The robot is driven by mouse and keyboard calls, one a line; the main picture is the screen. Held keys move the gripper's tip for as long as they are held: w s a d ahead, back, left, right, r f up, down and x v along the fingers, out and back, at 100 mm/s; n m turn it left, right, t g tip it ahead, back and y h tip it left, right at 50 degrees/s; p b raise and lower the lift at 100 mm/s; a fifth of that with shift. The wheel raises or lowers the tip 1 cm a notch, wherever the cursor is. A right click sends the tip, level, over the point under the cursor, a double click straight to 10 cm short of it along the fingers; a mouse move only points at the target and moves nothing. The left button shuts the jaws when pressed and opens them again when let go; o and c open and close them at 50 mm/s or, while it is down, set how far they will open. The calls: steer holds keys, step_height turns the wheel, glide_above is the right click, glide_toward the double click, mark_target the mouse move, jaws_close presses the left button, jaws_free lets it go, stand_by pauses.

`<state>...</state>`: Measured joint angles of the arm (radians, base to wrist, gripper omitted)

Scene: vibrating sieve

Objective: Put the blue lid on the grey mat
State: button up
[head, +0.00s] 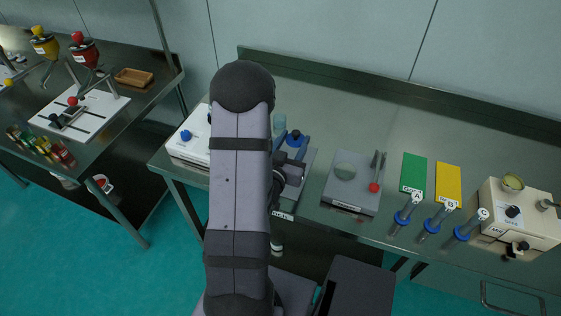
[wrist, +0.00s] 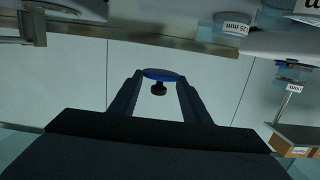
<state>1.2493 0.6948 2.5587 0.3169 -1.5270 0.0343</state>
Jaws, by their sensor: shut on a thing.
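The blue lid (wrist: 160,75) with its black knob is between the fingertips of my gripper (wrist: 160,80) in the wrist view. My gripper is shut on it. In the head view the lid (head: 294,138) shows just right of my arm, knob up and roughly level. A grey mat (head: 297,197) with a white label at its front edge lies on the bench, partly hidden behind my arm and gripper. The lid appears above its far part; I cannot tell the height.
A white device (head: 188,150) is left of my arm. Green (head: 413,171) and yellow (head: 448,184) mats, several blue-ringed tools and a cream machine (head: 510,235) are at right. The back middle of the bench is clear.

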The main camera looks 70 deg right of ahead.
step_height(320, 180, down, 3)
steer(key=shift+r+b, duration=0.1)
steer(key=shift+b, duration=0.4)
steer(key=shift+f+p, duration=0.35)
steer(key=shift+f, duration=1.25)
steer(key=shift+f, duration=1.9)
steer(key=shift+f, duration=0.15)
steer(key=o, duration=1.1)
steer(key=shift+r, duration=0.2)
